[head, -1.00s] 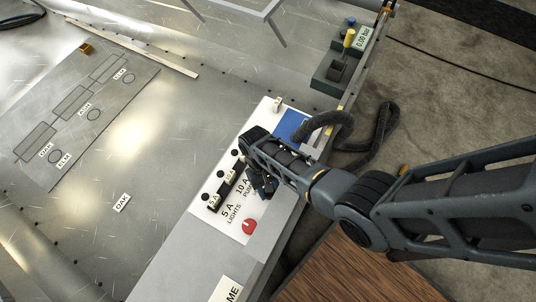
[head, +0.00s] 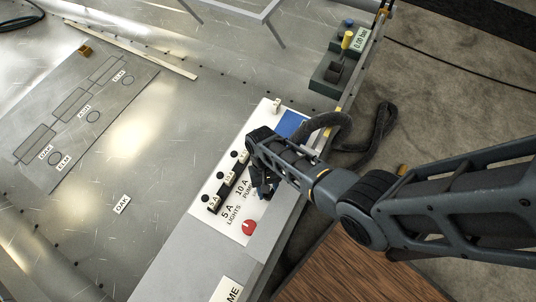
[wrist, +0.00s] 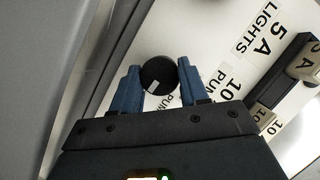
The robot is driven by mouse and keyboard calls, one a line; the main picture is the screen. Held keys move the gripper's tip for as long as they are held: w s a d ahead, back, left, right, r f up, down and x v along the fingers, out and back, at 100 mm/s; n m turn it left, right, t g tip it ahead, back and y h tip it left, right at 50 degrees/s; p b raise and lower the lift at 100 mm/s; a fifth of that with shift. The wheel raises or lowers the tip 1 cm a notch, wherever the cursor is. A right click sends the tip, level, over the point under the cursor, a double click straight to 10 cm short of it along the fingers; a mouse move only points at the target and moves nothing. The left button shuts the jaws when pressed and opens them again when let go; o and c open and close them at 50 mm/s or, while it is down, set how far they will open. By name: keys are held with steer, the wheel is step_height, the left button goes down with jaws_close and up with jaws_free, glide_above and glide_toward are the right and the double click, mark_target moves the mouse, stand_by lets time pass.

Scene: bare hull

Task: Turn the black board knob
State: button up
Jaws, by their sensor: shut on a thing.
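The black board knob (wrist: 158,72) is round with a small white mark on its near edge, seen from above in the wrist view. My gripper (wrist: 158,82) has its two blue fingers on either side of the knob and is shut on it. In the head view my gripper (head: 263,189) is low over the white board (head: 213,229), by the "10 A PUMP" label (head: 243,191). My gripper and wrist hide the knob there.
A red knob (head: 249,227) is on the board near "5 A LIGHTS" (head: 230,213). Several black-topped fuse parts (head: 220,175) line its left side. A blue panel (head: 290,123) and a dark hose (head: 380,135) lie beyond my wrist. Open metal floor is left.

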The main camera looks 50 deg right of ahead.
steer(key=o, duration=1.1)
steer(key=shift+c, duration=0.2)
steer(key=v, duration=0.7)
steer(key=shift+r+p, duration=0.4)
steer(key=shift+p, duration=0.05)
steer(key=shift+w+d, duration=0.1)
steer(key=shift+f, duration=0.1)
